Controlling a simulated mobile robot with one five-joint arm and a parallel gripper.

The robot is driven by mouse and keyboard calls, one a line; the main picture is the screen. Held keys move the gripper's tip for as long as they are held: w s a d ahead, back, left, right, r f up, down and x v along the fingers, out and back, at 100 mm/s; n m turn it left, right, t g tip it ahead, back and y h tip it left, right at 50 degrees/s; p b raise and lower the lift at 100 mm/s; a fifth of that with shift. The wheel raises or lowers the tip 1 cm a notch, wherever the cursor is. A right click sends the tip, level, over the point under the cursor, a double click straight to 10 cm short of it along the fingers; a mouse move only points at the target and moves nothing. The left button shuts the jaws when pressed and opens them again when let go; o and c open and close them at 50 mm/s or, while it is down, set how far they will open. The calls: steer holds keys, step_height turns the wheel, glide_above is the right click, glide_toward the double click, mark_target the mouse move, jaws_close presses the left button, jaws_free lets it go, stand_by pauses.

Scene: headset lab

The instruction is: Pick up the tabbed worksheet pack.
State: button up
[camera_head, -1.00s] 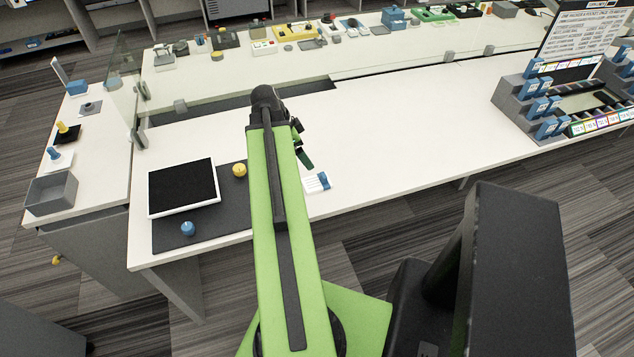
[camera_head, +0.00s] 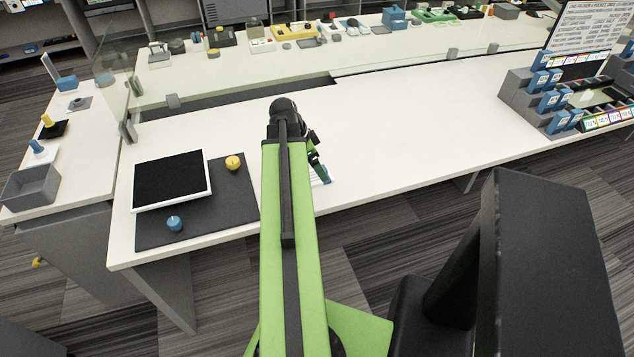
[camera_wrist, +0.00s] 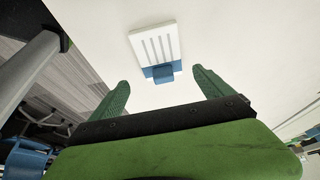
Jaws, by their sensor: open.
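The tabbed worksheet pack (camera_wrist: 154,45) is a flat white pack with grey stripes and a blue tab at its near end. It lies on the white table in the wrist view. In the head view the pack (camera_head: 322,174) is mostly hidden behind my arm and gripper. My gripper (camera_wrist: 158,88) is open and empty, with its two green fingers spread on either side of the pack's blue tab and a little short of it. In the head view my gripper (camera_head: 318,168) is over the pack near the table's front edge.
A dark mat (camera_head: 228,206) with a black-screened tablet (camera_head: 172,180), a yellow knob (camera_head: 233,163) and a blue knob (camera_head: 174,223) lies left of my arm. A grey rack (camera_head: 528,97) stands at the right. The table (camera_head: 400,130) between is clear.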

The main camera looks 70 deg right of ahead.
steer(key=b+x, duration=0.4)
steer(key=x, duration=0.1)
steer(key=shift+s+d+f, duration=0.1)
steer(key=shift+d, duration=0.2)
steer(key=shift+r, duration=0.25)
steer(key=c, duration=1.5)
steer(key=shift+r, duration=0.1)
